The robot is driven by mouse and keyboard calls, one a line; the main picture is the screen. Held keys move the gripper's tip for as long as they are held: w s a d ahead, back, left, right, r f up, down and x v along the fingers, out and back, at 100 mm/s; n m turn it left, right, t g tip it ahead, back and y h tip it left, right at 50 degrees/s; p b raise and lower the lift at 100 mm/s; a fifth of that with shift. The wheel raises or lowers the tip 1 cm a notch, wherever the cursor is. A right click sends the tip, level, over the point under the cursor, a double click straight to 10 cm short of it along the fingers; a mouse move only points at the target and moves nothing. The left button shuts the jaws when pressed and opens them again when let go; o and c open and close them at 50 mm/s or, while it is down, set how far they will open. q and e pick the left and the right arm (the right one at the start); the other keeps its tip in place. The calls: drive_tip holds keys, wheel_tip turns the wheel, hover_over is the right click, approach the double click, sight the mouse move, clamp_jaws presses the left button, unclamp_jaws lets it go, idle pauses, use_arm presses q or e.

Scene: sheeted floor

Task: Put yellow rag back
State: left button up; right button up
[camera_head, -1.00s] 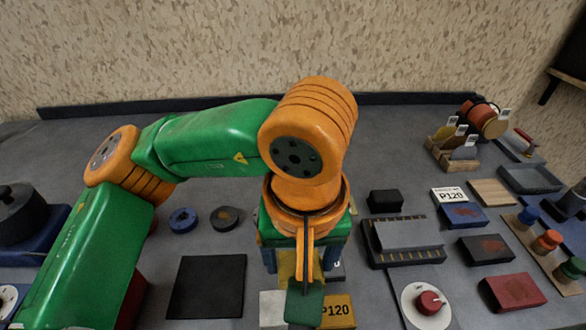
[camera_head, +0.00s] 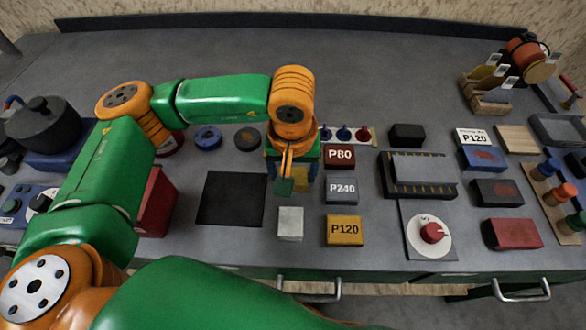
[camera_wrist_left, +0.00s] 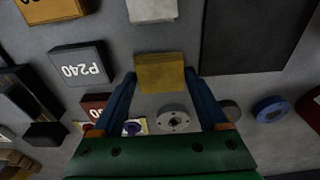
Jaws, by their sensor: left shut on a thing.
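The yellow rag (camera_wrist_left: 160,72) is a small yellow block-like piece between the two blue fingers of my left gripper (camera_wrist_left: 160,82) in the left wrist view. The gripper is shut on it. In the head view my left gripper (camera_head: 292,182) points down just right of the black square mat (camera_head: 232,199), and only a sliver of the yellow rag (camera_head: 303,179) shows beside it. I cannot tell whether the rag touches the table. My right gripper is not in view.
A whitish block (camera_head: 290,224) lies just in front of the gripper. Blocks marked P80 (camera_head: 340,157), P240 (camera_head: 341,189) and P120 (camera_head: 344,230) stand in a column to the right. A dial plate (camera_head: 430,235) is farther right.

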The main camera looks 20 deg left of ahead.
use_arm(q)
drive_tip(key=o, duration=1.1)
drive_tip(key=shift+r+p, duration=0.35)
drive_tip(key=shift+p, duration=0.2)
drive_tip(key=r, duration=0.4)
drive_tip(key=s+r+b, duration=0.1)
drive_tip(key=r, duration=0.6)
drive_tip(key=shift+s+d+r, duration=0.2)
drive_tip(key=shift+r, duration=0.1)
